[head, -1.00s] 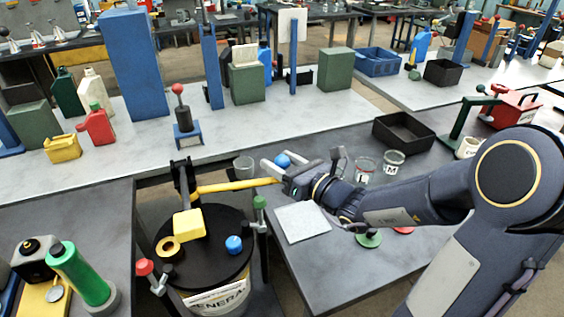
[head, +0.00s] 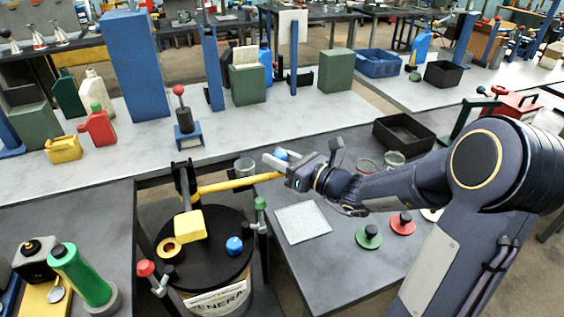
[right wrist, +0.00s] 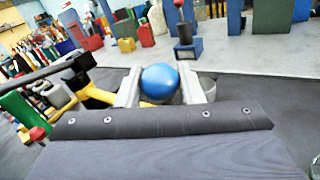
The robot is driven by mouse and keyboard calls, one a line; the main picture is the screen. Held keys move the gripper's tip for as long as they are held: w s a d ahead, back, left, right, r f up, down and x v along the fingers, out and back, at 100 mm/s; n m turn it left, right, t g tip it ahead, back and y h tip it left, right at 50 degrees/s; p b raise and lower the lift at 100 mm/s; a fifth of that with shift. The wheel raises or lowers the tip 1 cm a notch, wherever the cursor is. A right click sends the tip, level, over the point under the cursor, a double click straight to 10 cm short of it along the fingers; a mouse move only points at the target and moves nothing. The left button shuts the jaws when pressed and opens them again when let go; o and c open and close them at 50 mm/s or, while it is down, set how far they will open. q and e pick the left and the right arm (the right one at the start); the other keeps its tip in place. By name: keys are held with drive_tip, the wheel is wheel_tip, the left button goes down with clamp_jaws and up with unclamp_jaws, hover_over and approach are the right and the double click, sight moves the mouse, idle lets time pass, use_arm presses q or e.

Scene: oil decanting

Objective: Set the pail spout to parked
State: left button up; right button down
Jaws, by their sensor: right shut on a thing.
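The pail (head: 215,298) stands at the lower middle with a black lid (head: 205,262). A yellow spout bar (head: 228,185) runs rightward from a black upright (head: 185,185) at the lid's back edge. A blue ball knob (head: 281,154) is near the bar's right end. My right gripper (head: 273,162) is shut on this knob, which also shows between both fingers in the right wrist view (right wrist: 160,81). The gripper hides how knob and bar join. A yellow block (head: 190,226) and a smaller blue ball (head: 234,245) are above the lid. My left gripper is not in view.
A clear cup (head: 244,167) stands behind the bar. The right table holds a pale square plate (head: 302,222), green (head: 369,237) and red (head: 402,223) discs, glass jars and a black tray (head: 403,132). A green-topped post (head: 260,204) stands right of the pail.

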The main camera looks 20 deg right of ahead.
drive_tip(key=w+a+n+g+y+p, duration=0.2)
drive_tip(key=w+n+g+y+p, duration=0.1)
drive_tip(key=w, duration=0.5)
drive_tip(key=w+a+n+g+y+p, duration=0.3)
drive_tip(key=w+n+g+y, duration=0.3)
drive_tip(key=w+g, duration=0.2)
drive_tip(key=shift+w+a+n, duration=0.2)
drive_tip(key=shift+w+n, duration=0.1)
drive_tip(key=shift+w, duration=0.2)
drive_tip(key=shift+r, duration=0.1)
drive_tip(key=c, duration=1.3)
unclamp_jaws()
drive_tip(key=shift+o, duration=1.4)
drive_tip(key=shift+w+a, duration=0.15)
